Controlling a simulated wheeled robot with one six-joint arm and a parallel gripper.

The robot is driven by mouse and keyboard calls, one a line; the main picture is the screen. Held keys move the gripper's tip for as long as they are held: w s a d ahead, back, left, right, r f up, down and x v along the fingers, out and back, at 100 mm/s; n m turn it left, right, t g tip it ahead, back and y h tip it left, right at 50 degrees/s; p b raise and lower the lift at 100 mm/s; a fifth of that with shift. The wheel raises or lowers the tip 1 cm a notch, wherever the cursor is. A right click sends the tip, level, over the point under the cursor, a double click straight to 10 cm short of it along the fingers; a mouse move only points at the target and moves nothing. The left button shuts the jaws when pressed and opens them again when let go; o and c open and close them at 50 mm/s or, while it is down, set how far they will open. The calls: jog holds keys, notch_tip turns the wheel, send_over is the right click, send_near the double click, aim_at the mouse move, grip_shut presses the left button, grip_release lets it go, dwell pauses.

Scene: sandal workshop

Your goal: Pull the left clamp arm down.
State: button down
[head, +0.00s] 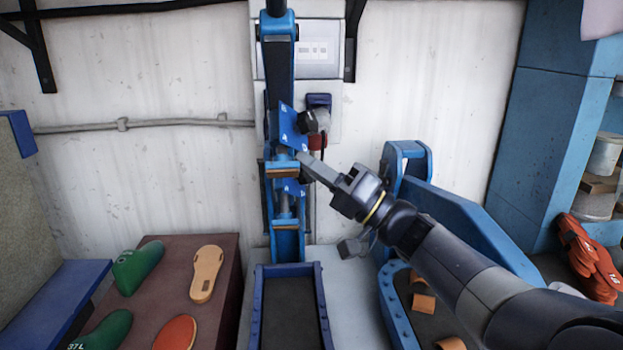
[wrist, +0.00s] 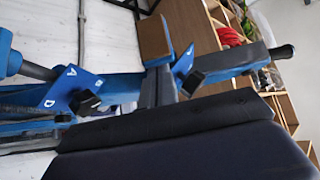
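The tall blue clamp stand (head: 283,225) rises against the wall in the head view. Its upper arm (head: 279,60) stands upright.
A blue-edged tray (head: 257,310) lies below the stand. Another blue arm (head: 480,225) and a blue-edged bin (head: 390,305) with orange pieces are at right. A brown block (head: 230,290) with green forms and soles is at left. White wall lies behind.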

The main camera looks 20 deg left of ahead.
jog(key=s+d+f+n+g+b, duration=0.1)
jog(key=s+f+n+g+b, duration=0.1)
jog(key=f+b, duration=0.7)
jog(key=s+d+f+n+g+y+b, duration=0.1)
jog(key=f+n+g+b, duration=0.3)
jog(key=f+b, duration=0.5)
jog(key=n+b, duration=0.1)
jog(key=b, duration=0.8)
jog(key=shift+s+n+b, duration=0.3)
jog(key=shift+s+n, duration=0.1)
jog(key=shift+f, duration=0.1)
